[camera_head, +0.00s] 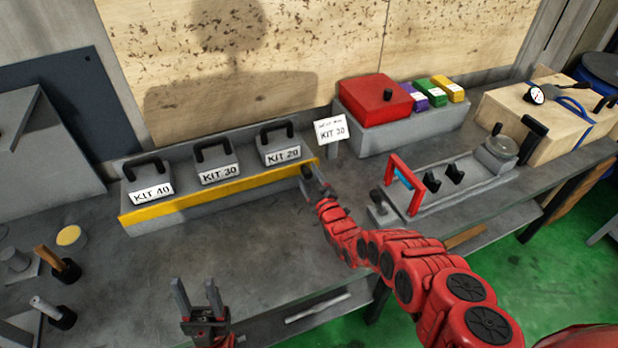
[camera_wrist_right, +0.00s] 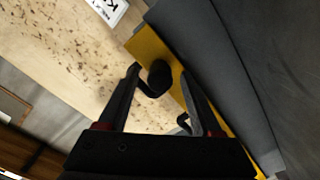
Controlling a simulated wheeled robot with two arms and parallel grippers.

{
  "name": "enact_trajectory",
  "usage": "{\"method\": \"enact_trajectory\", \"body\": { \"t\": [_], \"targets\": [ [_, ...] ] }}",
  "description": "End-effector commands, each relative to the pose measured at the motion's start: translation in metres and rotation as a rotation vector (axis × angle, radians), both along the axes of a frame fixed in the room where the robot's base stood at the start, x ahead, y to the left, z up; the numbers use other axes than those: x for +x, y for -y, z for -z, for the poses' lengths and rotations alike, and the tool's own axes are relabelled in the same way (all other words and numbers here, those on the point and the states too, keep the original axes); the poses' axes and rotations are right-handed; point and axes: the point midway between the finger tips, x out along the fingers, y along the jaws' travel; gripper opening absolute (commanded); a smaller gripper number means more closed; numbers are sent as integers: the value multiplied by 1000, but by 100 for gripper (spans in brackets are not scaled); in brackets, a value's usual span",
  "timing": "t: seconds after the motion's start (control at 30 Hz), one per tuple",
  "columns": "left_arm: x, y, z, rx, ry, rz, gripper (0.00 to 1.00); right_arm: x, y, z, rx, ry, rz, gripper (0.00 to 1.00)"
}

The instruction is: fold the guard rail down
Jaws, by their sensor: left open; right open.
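The guard rail (camera_head: 222,194) is a long yellow bar along the front edge of the grey kit rack (camera_head: 165,217), in front of the kits. It also shows in the right wrist view (camera_wrist_right: 143,43), with a round black knob (camera_wrist_right: 159,76) near its end. My right gripper (camera_head: 316,182) is at the rail's right end. In the right wrist view my right gripper (camera_wrist_right: 162,71) is open, with its fingers on either side of the knob; whether they touch it I cannot tell. My left gripper (camera_head: 196,283) is open and empty above the table's front.
Kit blocks 40 (camera_head: 148,189), 30 (camera_head: 215,170) and 20 (camera_head: 279,151) sit behind the rail. A sign (camera_head: 331,131) stands to their right. A red box (camera_head: 372,99) and a fixture with a red frame (camera_head: 407,183) are further right. The table middle is clear.

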Motion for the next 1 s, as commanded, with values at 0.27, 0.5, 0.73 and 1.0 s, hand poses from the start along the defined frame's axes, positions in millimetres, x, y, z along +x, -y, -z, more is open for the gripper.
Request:
{"method": "enact_trajectory", "body": {
  "t": [0.27,0.5,0.73,1.0],
  "targets": [
    [0,0,0,0,0,0,50,1,0,0,0,-1,0,66],
    [0,0,0,0,0,0,50,1,0,0,0,-1,1,28],
    [0,0,0,0,0,0,50,1,0,0,-1,0,1,0],
    [0,0,18,0,0,0,50,0,0,10,19,53,3,0]
  ]
}}
